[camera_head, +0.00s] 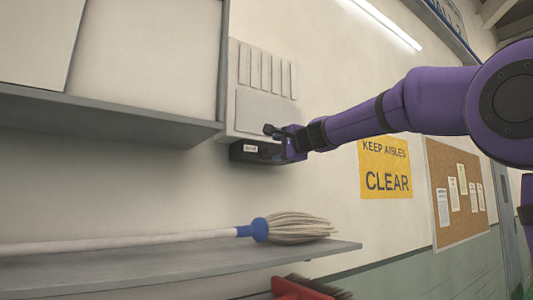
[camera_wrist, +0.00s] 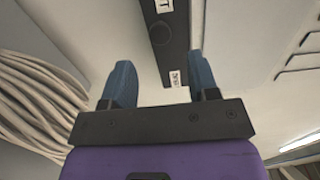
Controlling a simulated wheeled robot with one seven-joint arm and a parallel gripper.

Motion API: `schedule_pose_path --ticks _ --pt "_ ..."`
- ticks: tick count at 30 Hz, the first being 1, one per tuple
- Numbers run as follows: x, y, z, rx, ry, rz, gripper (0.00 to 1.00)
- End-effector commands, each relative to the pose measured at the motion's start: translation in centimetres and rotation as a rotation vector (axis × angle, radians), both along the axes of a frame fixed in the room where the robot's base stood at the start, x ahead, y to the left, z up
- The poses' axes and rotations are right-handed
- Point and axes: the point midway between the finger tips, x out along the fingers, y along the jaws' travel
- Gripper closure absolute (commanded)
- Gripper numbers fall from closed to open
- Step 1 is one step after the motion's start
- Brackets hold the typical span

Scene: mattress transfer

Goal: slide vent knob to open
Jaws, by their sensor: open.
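The grey vent panel (camera_head: 265,107) with upright slats is on the wall in the head view. A black strip (camera_head: 243,154) with a small white label sits at its lower edge. In the wrist view the dark strip (camera_wrist: 168,50) shows a round dark feature and two white labels, only partly readable. My gripper (camera_head: 272,138) is at the panel's lower right, close to the strip. In the wrist view my gripper (camera_wrist: 161,78) is open, its two blue-grey fingers on either side of the strip's near end.
A mop (camera_head: 290,228) lies on the grey shelf (camera_head: 180,268) below. Another shelf (camera_head: 100,118) juts out left of the vent. A red brush (camera_head: 300,288) shows under the lower shelf. A yellow sign (camera_head: 385,168) and a corkboard (camera_head: 455,215) are on the wall to the right.

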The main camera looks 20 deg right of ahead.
Motion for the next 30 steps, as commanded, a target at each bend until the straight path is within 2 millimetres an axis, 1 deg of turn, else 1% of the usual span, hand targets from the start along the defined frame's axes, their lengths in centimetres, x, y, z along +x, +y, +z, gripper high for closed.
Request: schedule_pose_path --ticks 1,6,12,18,26,27,29,30 --pt "1.0 0.4 0.0 0.001 0.0 0.003 0.46" --pt "3.5 1.2 0.0 0.001 0.0 0.003 0.46" --pt "5.6 1.9 0.0 0.0 0.0 0.003 0.46" --pt "6.4 2.1 0.0 -0.001 0.0 0.0 0.46" --pt "6.4 2.1 0.0 -0.001 0.0 0.001 0.46" --pt "6.4 2.1 0.0 -0.001 0.0 0.001 0.55" --pt "6.4 2.1 0.0 -0.001 0.0 0.001 0.69" --pt "6.4 2.1 0.0 -0.001 0.0 0.001 0.78"
